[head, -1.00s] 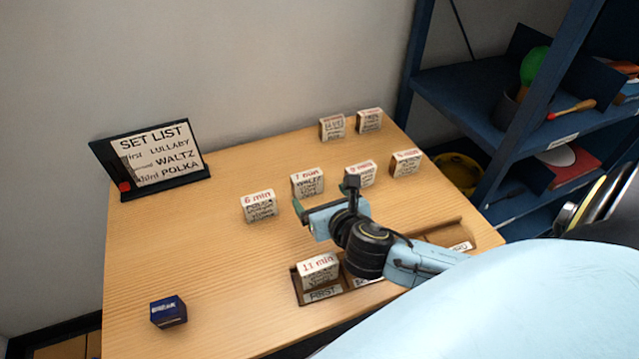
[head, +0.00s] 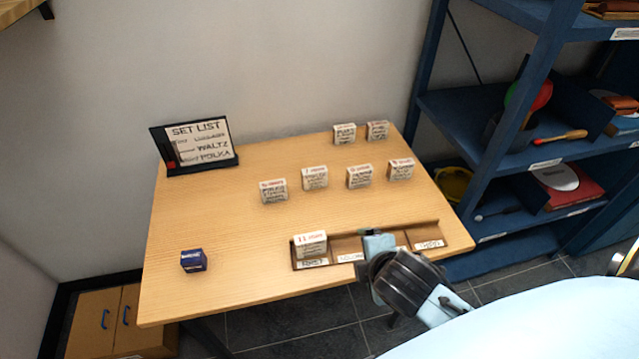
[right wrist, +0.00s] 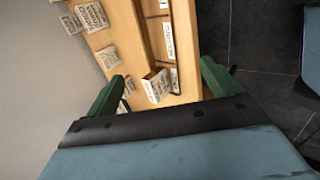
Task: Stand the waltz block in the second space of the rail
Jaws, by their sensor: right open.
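The waltz block (head: 315,177) appears to be the white-faced block second from left in the middle row; its print is blurred now. The brown rail (head: 404,240) lies near the table's front edge. An "11 min" block (head: 311,243) stands in its first space. The second space (head: 348,247) looks empty, though my arm partly hides the rail to its right. My right gripper (head: 376,240) is over the rail's middle, apart from the waltz block. In the right wrist view its green fingers (right wrist: 161,88) are spread and empty, with the rail and its block beyond them. My left gripper is out of view.
Other similar blocks stand behind the rail, including a left one (head: 273,191) and a back pair (head: 344,133). A dark blue block (head: 194,261) sits at front left. The set list stand (head: 170,152) is at back left. A blue shelf (head: 470,110) borders the right.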

